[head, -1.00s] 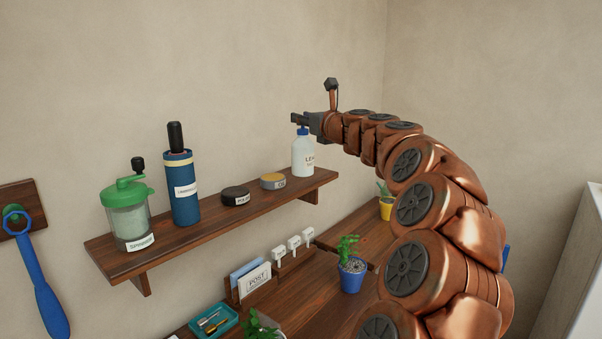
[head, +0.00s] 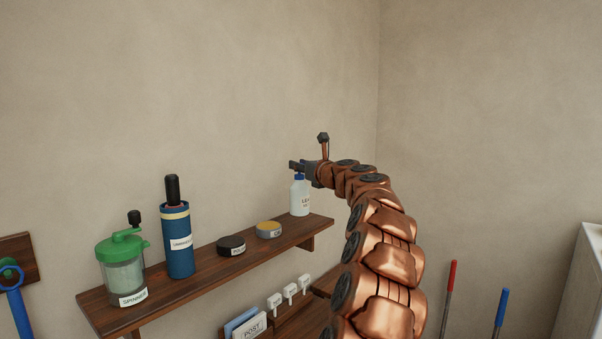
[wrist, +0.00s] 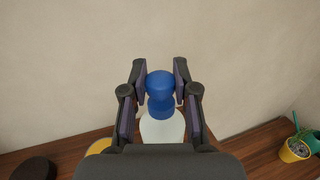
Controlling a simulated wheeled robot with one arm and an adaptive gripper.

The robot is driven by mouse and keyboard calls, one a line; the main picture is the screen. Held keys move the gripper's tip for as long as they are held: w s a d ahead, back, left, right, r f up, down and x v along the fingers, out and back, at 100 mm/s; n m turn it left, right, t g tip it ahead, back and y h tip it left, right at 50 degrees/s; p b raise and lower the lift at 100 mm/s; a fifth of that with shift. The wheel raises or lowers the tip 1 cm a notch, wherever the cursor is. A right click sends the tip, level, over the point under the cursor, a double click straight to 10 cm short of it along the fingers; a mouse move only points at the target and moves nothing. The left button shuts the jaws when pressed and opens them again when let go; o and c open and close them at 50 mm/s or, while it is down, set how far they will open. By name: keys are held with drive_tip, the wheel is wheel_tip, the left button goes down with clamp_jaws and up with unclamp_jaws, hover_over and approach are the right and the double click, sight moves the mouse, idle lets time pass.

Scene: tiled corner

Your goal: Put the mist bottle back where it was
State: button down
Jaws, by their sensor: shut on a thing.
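A white bottle with a blue top (head: 299,200) is at the right end of the wooden shelf (head: 205,268). Its label is only partly readable. Its base appears to meet the shelf, but I cannot tell if it bears its weight there. My gripper (head: 296,166) is at the bottle's top, shut on it. In the wrist view the blue top (wrist: 161,84) sits between the two fingers of my gripper (wrist: 161,72), and the white body is below, partly hidden by the gripper housing.
Left along the shelf are a yellow-lidded tin (head: 268,230), a dark tin (head: 231,246), a blue cylinder (head: 180,245) and a green-topped spinner jar (head: 122,268). White plugs (head: 290,291) and a post holder (head: 247,325) are below. The wall is close behind.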

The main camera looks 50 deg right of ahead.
drive_tip(key=shift+w+d+r, duration=0.15)
drive_tip(key=shift+w+d, duration=0.1)
drive_tip(key=shift+d, duration=0.2)
drive_tip(key=shift+w+d+f+p, duration=0.2)
drive_tip(key=shift+w+d+p, duration=0.6)
drive_tip(key=shift+w+d, duration=0.65)
drive_tip(key=shift+d, duration=0.05)
drive_tip(key=shift+f, duration=1.85)
drive_tip(key=c, duration=0.9)
unclamp_jaws()
drive_tip(key=shift+f, duration=0.1)
